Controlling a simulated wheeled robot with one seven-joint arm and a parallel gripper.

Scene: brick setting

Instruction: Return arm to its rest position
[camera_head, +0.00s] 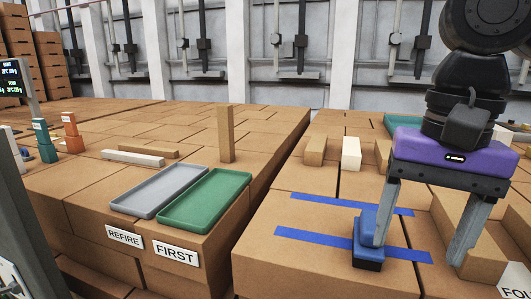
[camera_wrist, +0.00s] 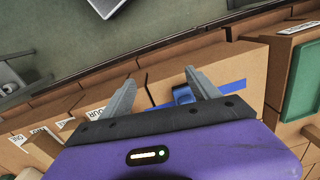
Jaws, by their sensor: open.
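My gripper (camera_head: 416,252) is on the right in the head view, below its purple body, with its two fingers spread wide and nothing between them. In the wrist view the fingers (camera_wrist: 161,80) are also apart. In the wrist view the blue object (camera_wrist: 183,94) shows near the right finger, partly hidden.
A grey tray (camera_head: 160,190) and a green tray (camera_head: 207,200) lie left of a gap between the block stacks. An upright tan brick (camera_head: 226,134) stands behind them. A white brick (camera_head: 351,154) and tan bricks lie behind the tape.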

